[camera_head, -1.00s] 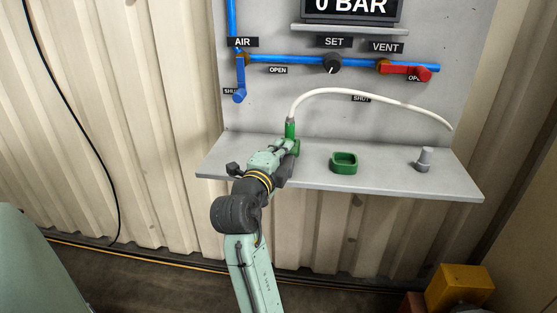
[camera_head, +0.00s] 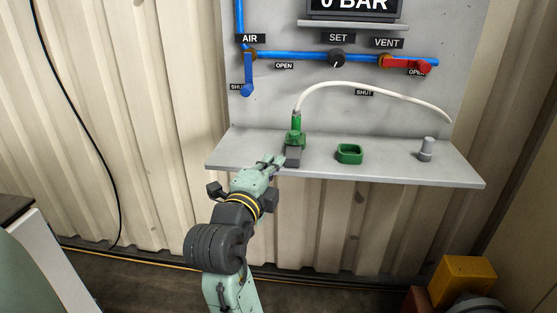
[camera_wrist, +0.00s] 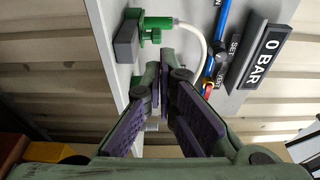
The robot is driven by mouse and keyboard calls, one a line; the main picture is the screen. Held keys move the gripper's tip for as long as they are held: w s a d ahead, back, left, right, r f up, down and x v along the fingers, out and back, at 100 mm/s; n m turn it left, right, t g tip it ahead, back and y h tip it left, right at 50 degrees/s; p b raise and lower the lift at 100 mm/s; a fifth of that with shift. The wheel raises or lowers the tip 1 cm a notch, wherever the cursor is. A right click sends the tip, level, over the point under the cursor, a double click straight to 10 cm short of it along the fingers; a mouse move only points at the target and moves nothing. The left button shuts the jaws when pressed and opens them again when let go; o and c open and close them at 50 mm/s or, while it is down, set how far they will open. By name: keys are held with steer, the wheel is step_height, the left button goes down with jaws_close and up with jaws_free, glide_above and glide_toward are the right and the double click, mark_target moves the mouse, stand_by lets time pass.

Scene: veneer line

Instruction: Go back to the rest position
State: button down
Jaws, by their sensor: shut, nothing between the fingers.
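My gripper (camera_head: 276,162) is at the front left edge of the grey shelf (camera_head: 390,172), just short of a grey block (camera_head: 293,157). Its fingers are shut with nothing between them; the wrist view shows their dark purple pads (camera_wrist: 163,82). The green hose coupling (camera_head: 295,128) stands upright behind the grey block, with a white hose (camera_head: 370,86) arching from it to the right. In the wrist view the coupling (camera_wrist: 153,27) and grey block (camera_wrist: 127,45) are beyond the fingertips, apart from them.
A green open holder (camera_head: 349,154) and a grey peg (camera_head: 426,149) are on the shelf. The panel has a blue AIR lever (camera_head: 248,75), a SET knob (camera_head: 337,58) and a red VENT lever (camera_head: 407,64). The display (camera_head: 352,8) reads 0 BAR. A yellow box (camera_head: 467,276) is low right.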

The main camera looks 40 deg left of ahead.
steer(key=shift+s+d, duration=0.25)
steer(key=shift+s, duration=0.3)
